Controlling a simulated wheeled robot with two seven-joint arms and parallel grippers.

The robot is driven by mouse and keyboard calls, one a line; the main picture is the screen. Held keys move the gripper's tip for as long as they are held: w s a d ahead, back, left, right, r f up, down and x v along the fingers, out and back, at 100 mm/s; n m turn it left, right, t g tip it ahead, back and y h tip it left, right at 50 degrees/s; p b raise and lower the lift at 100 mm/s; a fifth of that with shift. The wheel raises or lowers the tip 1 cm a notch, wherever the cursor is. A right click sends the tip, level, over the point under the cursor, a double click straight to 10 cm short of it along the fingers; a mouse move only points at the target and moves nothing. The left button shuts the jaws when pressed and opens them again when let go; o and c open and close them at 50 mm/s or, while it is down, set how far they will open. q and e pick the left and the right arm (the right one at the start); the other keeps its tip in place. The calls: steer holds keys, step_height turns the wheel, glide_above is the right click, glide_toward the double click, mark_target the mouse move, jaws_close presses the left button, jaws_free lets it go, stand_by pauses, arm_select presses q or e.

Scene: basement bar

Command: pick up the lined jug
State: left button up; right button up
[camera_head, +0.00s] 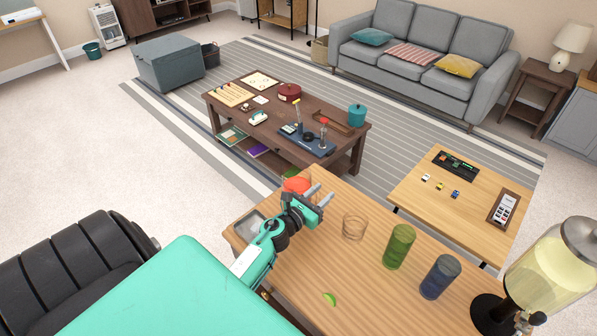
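No vessel here is plainly a lined jug. On the wooden bar top (340,280) stand a clear glass vessel (354,227), a green glass vessel (399,246) and a blue glass vessel (440,277), all upright. The green and blue ones show faint bands. My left gripper (322,194) is above the bar's far left part, its two fingers apart with nothing visible between them. An orange-red object (296,184) lies partly hidden behind it. The clear vessel stands to the right of the gripper, apart from it. My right gripper is out of view.
A tall drink dispenser (550,272) with pale yellow liquid stands at the bar's right end. A green wedge (329,299) lies near the front. A grey tray (249,224) sits at the left edge. A light wood table (430,210) is beyond.

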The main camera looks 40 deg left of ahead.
arm_select(q)
steer(key=shift+w, duration=0.4)
jaws_close()
stand_by(1.1)
